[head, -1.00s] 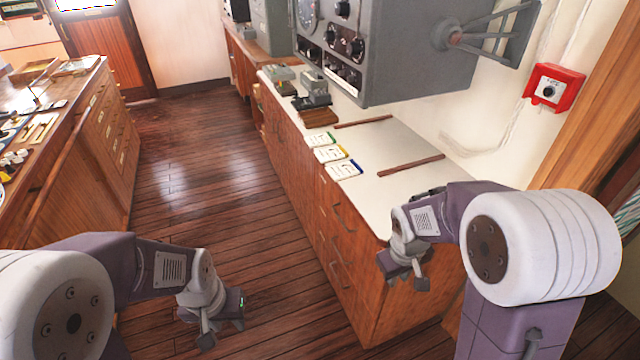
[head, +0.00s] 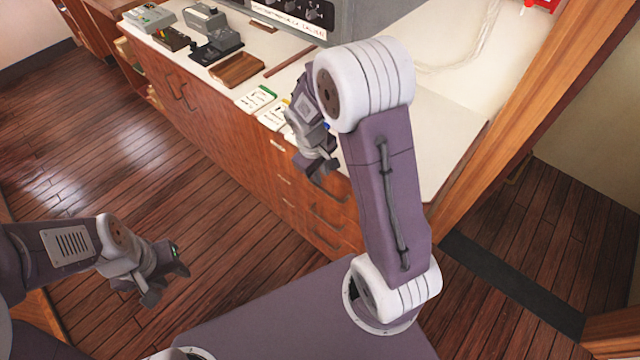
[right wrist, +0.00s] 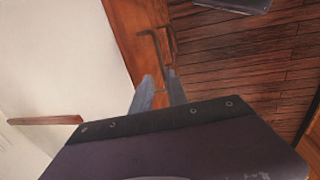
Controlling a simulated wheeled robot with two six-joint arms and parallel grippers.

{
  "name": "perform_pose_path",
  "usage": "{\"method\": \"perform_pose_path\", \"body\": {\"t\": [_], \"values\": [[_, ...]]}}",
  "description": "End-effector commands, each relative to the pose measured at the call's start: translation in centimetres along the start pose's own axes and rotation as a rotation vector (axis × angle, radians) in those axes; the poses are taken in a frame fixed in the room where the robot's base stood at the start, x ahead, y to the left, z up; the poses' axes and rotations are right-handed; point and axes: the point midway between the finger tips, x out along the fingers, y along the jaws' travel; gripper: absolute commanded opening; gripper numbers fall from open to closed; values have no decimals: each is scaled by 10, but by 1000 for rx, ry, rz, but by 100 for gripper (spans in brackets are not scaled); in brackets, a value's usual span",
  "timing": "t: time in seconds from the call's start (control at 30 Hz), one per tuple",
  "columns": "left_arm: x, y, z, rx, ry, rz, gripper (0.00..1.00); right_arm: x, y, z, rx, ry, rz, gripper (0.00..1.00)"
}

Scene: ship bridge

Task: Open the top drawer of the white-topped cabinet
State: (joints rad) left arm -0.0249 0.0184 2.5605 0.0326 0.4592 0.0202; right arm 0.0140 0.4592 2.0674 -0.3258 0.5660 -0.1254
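The white-topped cabinet (head: 455,115) stands ahead with its wooden front towards me. In the head view my right gripper (head: 322,172) is at the top of the front, partly covering the top drawer. In the right wrist view the fingers of my right gripper (right wrist: 161,78) are apart with nothing between them. A dark bar handle (right wrist: 155,42) on the wooden front lies just beyond the fingertips, apart from them. I see no gap that shows the drawer pulled out. My left gripper (head: 168,282) is open and empty above the floor.
Cards (head: 258,97), a wooden tray (head: 238,70) and grey instruments (head: 205,20) are on the cabinet top. The plank floor (head: 130,150) at left is clear.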

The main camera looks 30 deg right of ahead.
Motion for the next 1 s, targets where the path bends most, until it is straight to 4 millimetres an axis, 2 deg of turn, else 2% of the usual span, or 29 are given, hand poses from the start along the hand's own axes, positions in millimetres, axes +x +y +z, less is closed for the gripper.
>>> {"method": "perform_pose_path", "body": {"t": [0.07, 0.33, 0.5, 0.8, 0.83, 0.9, 1.0], "values": [[2, 0, 0, 0, 0, 0, 36, 8, -1, 1, 0, -3, -1, 19], [14, 0, 1, 0, 0, 0, 36, 64, -1, 1, 0, -4, -2, 19], [18, 0, 2, 0, 0, 0, 36, 86, -1, 1, -1, -2, -1, 19], [18, 0, 2, 0, 0, 0, 36, 90, 0, 0, 0, 1, 0, 19], [18, 0, 2, 0, 0, 0, 36, 90, 0, 0, 0, 1, 0, 16], [18, 0, 2, 0, 1, 0, 36, 90, 0, 0, 0, 1, 0, 0], [18, 0, 2, 0, 0, 0, 36, 90, 0, 0, 0, 0, 0, 0]]}}
